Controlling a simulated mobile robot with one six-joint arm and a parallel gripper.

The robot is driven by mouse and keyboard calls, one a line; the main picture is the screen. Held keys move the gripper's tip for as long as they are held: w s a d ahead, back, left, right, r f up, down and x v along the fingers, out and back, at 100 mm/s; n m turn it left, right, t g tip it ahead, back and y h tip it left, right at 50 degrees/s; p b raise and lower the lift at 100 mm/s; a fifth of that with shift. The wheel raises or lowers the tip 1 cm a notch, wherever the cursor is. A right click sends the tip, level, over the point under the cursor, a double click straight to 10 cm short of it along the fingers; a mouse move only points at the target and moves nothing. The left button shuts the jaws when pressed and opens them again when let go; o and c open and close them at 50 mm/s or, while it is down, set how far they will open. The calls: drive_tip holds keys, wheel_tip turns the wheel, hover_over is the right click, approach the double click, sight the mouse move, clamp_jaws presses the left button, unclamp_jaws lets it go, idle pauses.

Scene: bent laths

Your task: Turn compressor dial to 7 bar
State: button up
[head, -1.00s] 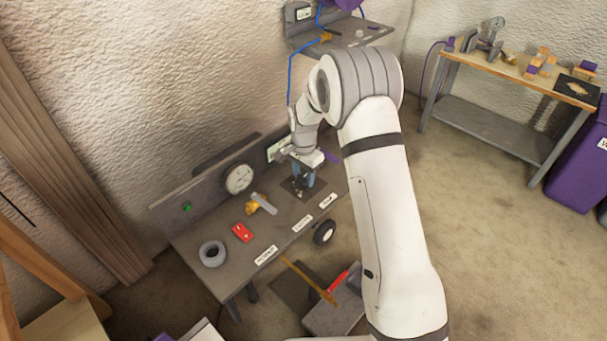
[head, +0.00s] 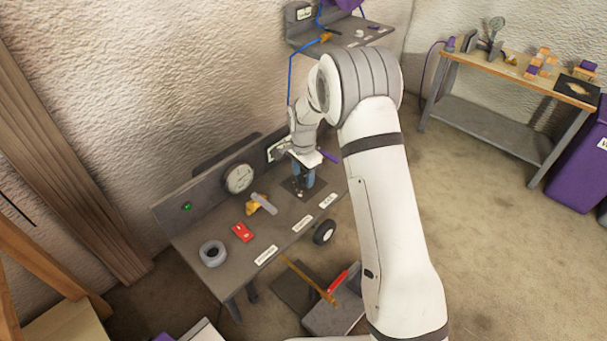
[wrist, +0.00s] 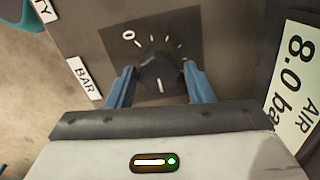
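The compressor dial (wrist: 158,68) is a dark knob on a dark square plate (wrist: 110,38), which lies on the grey bench. A white 0 and several white ticks arc around the knob's far side in the wrist view. A short white line shows at the knob's near side. My gripper (wrist: 159,78) has its two blue fingers on either side of the knob. Whether they touch it is not clear. In the head view my gripper (head: 303,176) points down over the plate, and the knob is hidden there.
A sign (wrist: 292,85) reading AIR and 8.0 ba stands beside the plate, and a BAR label (wrist: 84,77) lies near it.

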drive_tip(key=shift+o, duration=1.3)
wheel_tip(320, 180, up, 8)
drive_tip(key=shift+f+p, duration=0.1)
drive_tip(key=shift+p, duration=0.3)
wheel_tip(320, 180, up, 10)
drive_tip(key=r+n+p, duration=0.1)
drive_tip(key=n+p, duration=0.1)
drive_tip(key=p, duration=0.1)
hover_over(304, 177)
drive_tip(key=s+d, duration=0.4)
drive_tip(key=s, duration=0.2)
drive_tip(key=s+d+r+n+t+p, duration=0.1)
drive_tip(key=s+d+r+n+p, duration=0.25)
drive_tip(key=s+r, duration=0.45)
drive_tip(key=s+d+r+n+p, duration=0.2)
drive_tip(key=s+r, duration=0.1)
drive_tip(key=s, duration=0.6)
drive_tip(key=s+d+r+n+t+p, duration=0.1)
drive_tip(key=s+d+r+n+p, duration=0.1)
drive_tip(key=s, duration=0.7)
wheel_tip(304, 177, up, 2)
drive_tip(key=shift+s+d+r+n+t, duration=0.15)
drive_tip(key=shift+s+d+n+t, duration=0.25)
drive_tip(key=shift+d, duration=0.35)
